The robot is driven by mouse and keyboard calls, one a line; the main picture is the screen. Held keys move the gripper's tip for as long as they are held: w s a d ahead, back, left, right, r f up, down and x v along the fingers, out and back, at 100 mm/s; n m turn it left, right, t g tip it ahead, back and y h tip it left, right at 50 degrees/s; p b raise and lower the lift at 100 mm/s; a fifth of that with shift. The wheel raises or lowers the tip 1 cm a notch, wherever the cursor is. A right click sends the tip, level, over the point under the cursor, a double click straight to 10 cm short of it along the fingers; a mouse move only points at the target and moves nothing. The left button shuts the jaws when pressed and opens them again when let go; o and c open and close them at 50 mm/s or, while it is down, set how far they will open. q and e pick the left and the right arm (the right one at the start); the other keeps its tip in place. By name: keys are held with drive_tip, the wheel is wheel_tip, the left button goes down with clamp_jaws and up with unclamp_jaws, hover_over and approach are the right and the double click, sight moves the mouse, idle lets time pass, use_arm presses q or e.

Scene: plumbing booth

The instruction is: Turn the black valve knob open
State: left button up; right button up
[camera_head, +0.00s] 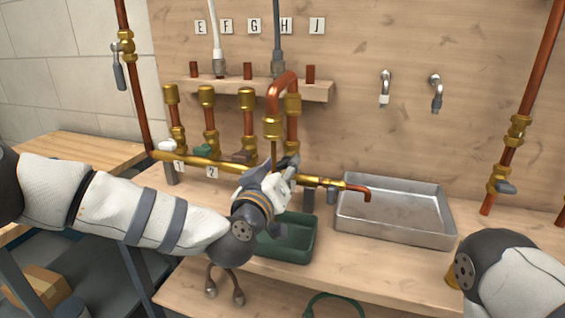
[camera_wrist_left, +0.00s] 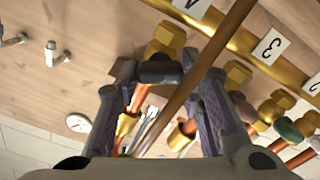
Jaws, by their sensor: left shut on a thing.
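The black valve knob (camera_wrist_left: 160,70) shows in the left wrist view, on a brass valve (camera_wrist_left: 166,38) beside the number 4 label (camera_wrist_left: 192,6). My left gripper (camera_head: 283,168) is at the brass manifold pipe (camera_head: 205,162), in front of the bent copper pipe. In the left wrist view its two fingers (camera_wrist_left: 160,78) stand on either side of the black knob and are shut on it. In the head view my gripper hides the knob. My right gripper is out of view; only part of my right arm shows at the lower right.
Other valves on the manifold carry a white knob (camera_head: 166,146), a green knob (camera_head: 203,150) and a brown knob (camera_head: 240,157). A metal tray (camera_head: 395,235) lies right of my gripper, and a green bin (camera_head: 288,248) sits below it. Wall taps (camera_head: 385,88) are behind.

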use_arm(q)
drive_tip(key=n, duration=0.5)
drive_tip(key=shift+n, duration=0.3)
drive_tip(key=n, duration=0.5)
drive_tip(key=shift+b, duration=0.3)
drive_tip(key=shift+n, duration=0.4)
drive_tip(key=o, duration=1.2)
drive_tip(key=shift+c, duration=0.2)
drive_tip(key=shift+f, duration=0.1)
drive_tip(key=v, duration=1.2)
